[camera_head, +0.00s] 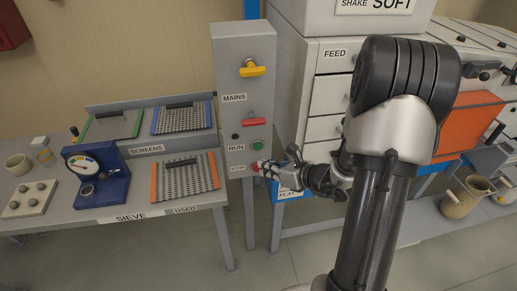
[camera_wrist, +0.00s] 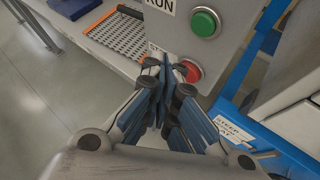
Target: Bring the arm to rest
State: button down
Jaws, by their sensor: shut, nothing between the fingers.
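My gripper (camera_head: 268,168) is at the lower right side of the grey control column (camera_head: 245,80), with my arm reaching in from the right in the head view. In the wrist view my gripper (camera_wrist: 172,72) is shut, with nothing between the fingers. Its fingertips are right in front of the red stop button (camera_wrist: 188,70), below the green run button (camera_wrist: 205,22). I cannot tell whether the tips touch the red button. The green button (camera_head: 257,145) also shows in the head view, above the fingertips.
The column carries a yellow mains handle (camera_head: 252,69) and a red lever (camera_head: 254,122). At right stand a drawer cabinet (camera_head: 325,100) and an orange panel (camera_head: 468,125).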

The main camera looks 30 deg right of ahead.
jog(key=shift+s+a, duration=0.1)
jog(key=shift+s, duration=0.25)
jog(key=s+a+r+n+g+y+b, duration=0.15)
jog(key=s+a+r+n+g, duration=0.35)
jog(key=a+n, duration=0.5)
jog(key=s+a+r+n+g+y+b, duration=0.1)
jog(key=s+a+r+n+g+y, duration=0.1)
jog(key=s+a+r+n, duration=0.5)
jog(key=s+d+n+h+b, duration=0.2)
jog(key=s+n+h, duration=0.6)
jog(key=n, duration=0.9)
jog(key=s+r, duration=0.1)
jog(key=s, duration=0.2)
jog(key=shift+s+d, duration=0.2)
jog(key=shift+d, duration=0.15)
